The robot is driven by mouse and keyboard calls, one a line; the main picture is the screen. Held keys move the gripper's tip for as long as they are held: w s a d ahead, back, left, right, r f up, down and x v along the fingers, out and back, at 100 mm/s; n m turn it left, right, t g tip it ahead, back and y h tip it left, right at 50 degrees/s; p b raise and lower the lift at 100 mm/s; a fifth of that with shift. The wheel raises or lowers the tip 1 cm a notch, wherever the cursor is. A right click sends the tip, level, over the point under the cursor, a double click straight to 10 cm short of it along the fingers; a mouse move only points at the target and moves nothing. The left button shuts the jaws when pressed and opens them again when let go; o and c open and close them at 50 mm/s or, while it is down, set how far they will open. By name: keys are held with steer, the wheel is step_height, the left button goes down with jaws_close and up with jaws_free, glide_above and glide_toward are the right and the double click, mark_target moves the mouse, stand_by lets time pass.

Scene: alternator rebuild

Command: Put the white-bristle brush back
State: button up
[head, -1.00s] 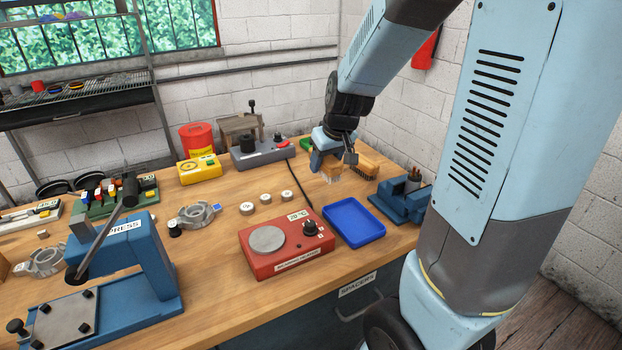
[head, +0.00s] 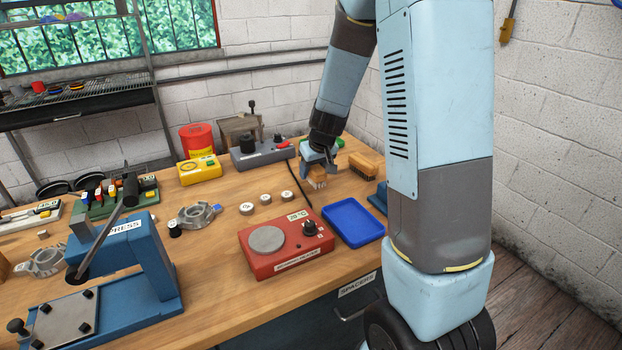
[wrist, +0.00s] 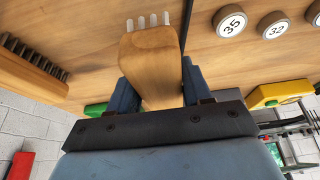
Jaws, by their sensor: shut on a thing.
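The white-bristle brush (wrist: 152,62) has a wooden body and pale bristle tufts. It sits between the two blue fingers of my gripper (wrist: 152,90) in the wrist view, with the fingers closed on its sides. In the head view, my gripper (head: 318,160) is over the back right of the bench, and the brush (head: 317,183) shows below it, bristles down. I cannot tell whether the bristles touch the bench. A second, dark-bristled wooden brush (wrist: 36,68) lies apart at the left of the wrist view; a wooden brush (head: 366,163) also shows right of my gripper in the head view.
A blue tray (head: 353,222) and a red hot plate (head: 286,248) stand in front of my gripper. A dark rod (head: 298,184) lies to its left. A grey device (head: 262,152) stands behind. Round spacers (head: 266,199) lie mid-bench. My arm hides part of the right side.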

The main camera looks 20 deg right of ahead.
steer(key=shift+w+f, duration=0.1)
steer(key=shift+f, duration=1.5)
steer(key=o, duration=1.1)
steer(key=shift+f, duration=0.1)
steer(key=v, duration=1.2)
steer(key=shift+r, duration=0.3)
steer(key=s+r, duration=0.4)
steer(key=s, duration=0.4)
steer(key=s+r+m, duration=0.1)
steer(key=s+r, duration=0.4)
steer(key=s, duration=0.4)
steer(key=s+a+r+m+t, duration=0.1)
steer(key=s+r, duration=0.4)
steer(key=s, duration=0.3)
steer(key=shift+s+h, duration=0.15)
steer(key=shift+h, duration=0.25)
